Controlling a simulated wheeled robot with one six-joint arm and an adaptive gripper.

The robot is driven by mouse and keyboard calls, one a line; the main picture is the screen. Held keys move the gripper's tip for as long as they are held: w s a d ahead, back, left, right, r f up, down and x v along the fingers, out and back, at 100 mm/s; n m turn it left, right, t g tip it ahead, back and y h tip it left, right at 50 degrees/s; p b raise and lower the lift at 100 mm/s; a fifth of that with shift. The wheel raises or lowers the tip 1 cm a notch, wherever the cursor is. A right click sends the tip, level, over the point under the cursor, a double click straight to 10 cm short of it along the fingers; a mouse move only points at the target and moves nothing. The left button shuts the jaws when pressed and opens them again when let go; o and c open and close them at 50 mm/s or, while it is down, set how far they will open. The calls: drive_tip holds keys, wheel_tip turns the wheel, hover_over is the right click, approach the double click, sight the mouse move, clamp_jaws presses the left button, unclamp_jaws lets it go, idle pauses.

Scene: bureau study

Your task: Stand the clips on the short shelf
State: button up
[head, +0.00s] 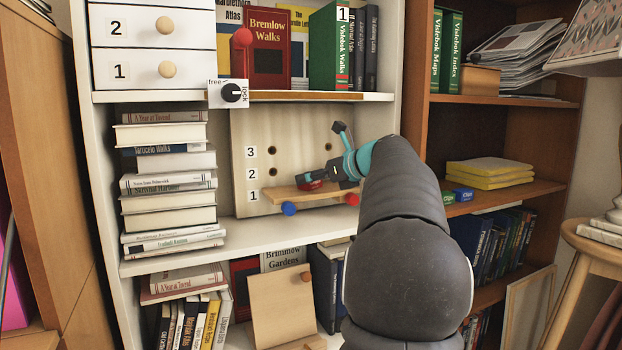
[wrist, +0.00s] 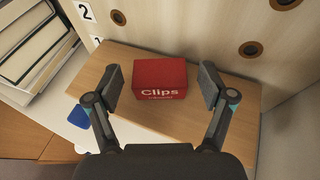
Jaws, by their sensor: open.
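The clips are a red box lettered "Clips" (wrist: 159,78), sitting on a short wooden shelf (wrist: 235,92). In the head view a small part of the red box (head: 311,186) shows beside my gripper's lower finger, on the short shelf (head: 283,195) in front of the pegboard's lowest level, near the 1 label. My gripper (wrist: 161,87) is open, with one finger on each side of the box and a small gap on both sides. Nothing is held. In the head view my arm and fingers hide much of the box and the shelf's right end.
The pegboard (head: 240,140) with holes stands behind the shelf. A blue knob (head: 289,208) and a red knob (head: 352,199) are at the shelf's front. A tall book stack (head: 168,190) is close on the left. A dial marked free and lock (head: 232,94) sits above.

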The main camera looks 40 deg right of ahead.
drive_tip(key=p+v, duration=0.1)
drive_tip(key=v, duration=1)
drive_tip(key=s+a+f+n+g, duration=0.15)
drive_tip(key=a+f+n, duration=0.3)
drive_tip(key=a, duration=0.45)
drive_tip(key=a+f+n+g, duration=0.2)
drive_tip(key=a+f+n, duration=0.25)
drive_tip(key=a, duration=0.35)
drive_tip(key=s+a+f+n+g, duration=0.1)
drive_tip(key=a+f+n+g, duration=0.15)
drive_tip(key=a+n, duration=0.45)
drive_tip(key=s+a+f+n+g+h, duration=0.2)
drive_tip(key=s+a+f+n, duration=1.2)
drive_tip(key=s+f+n, duration=0.2)
drive_tip(key=shift+s+f+n, duration=0.25)
drive_tip(key=shift+f+n, duration=0.3)
drive_tip(key=shift+n, duration=0.55)
wheel_tip(320, 180, up, 5)
drive_tip(key=p, duration=0.5)
